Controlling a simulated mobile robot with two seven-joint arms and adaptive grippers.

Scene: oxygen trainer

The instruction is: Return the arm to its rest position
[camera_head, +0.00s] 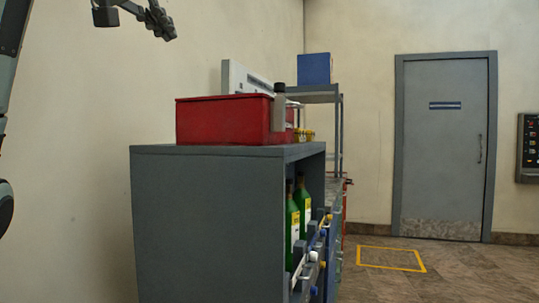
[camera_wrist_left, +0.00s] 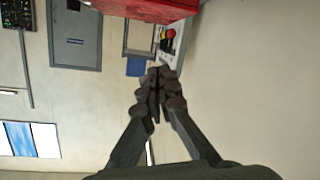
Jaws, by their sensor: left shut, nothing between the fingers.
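My left gripper (camera_head: 160,22) is at the upper left of the head view, raised in front of the bare wall and apart from the grey cabinet. Its fingers also show in the left wrist view (camera_wrist_left: 157,82), where they meet with nothing held between them. Part of my left arm shows along the left edge of the head view. My right gripper is in neither view.
A grey cabinet (camera_head: 205,220) stands in the middle, with a red box (camera_head: 225,120) on top and green bottles (camera_head: 303,205) inside. A blue box (camera_head: 314,69) sits on a shelf behind. A grey door (camera_head: 443,150) is at right. Floor at right is clear.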

